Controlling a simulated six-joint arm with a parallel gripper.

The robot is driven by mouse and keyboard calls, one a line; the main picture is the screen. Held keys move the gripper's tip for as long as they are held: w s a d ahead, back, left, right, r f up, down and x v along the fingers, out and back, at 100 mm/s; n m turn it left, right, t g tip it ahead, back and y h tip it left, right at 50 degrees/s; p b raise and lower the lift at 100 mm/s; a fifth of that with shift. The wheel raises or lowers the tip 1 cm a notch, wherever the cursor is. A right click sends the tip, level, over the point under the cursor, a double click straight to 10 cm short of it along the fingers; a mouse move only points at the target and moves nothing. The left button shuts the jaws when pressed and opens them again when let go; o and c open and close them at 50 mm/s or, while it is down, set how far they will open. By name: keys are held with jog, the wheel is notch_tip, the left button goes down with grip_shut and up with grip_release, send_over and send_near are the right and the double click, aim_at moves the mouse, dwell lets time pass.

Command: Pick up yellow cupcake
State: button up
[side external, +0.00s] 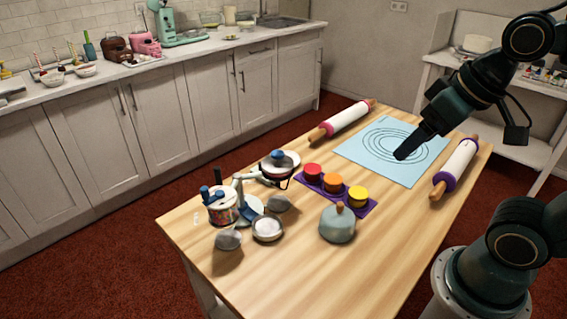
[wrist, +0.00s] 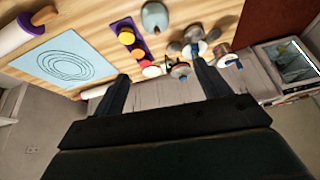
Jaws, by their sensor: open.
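In the same row are an orange cupcake (side external: 332,183) and a red cupcake (side external: 312,173). In the wrist view the yellow cupcake (wrist: 124,26) is at the upper middle, on the purple tray (wrist: 112,29). My gripper (side external: 402,156) is above the blue mat, apart from the cupcakes. In the wrist view its two fingers (wrist: 160,85) are spread with nothing between them.
The blue mat (side external: 360,155) lies flat, between a pink-handled rolling pin (side external: 346,118) and a purple-handled one (side external: 456,166). A grey-blue dome with a wooden knob (side external: 338,226) stands close to the tray. Several pots and bowls (side external: 267,229) crowd the left. The table's front is clear.

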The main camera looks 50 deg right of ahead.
jog(key=w+d+f+m+g, duration=0.3)
jog(key=w+d+f+m, duration=0.15)
jog(key=w+m, duration=0.45)
jog(key=m+g, duration=0.2)
jog(key=m, duration=0.8)
send_over(360, 192)
notch_tip(360, 192, down, 11)
jog(key=shift+w+r, duration=0.15)
jog(key=shift+f, duration=4.3)
jog(key=shift+f, duration=2.6)
jog(key=c, duration=1)
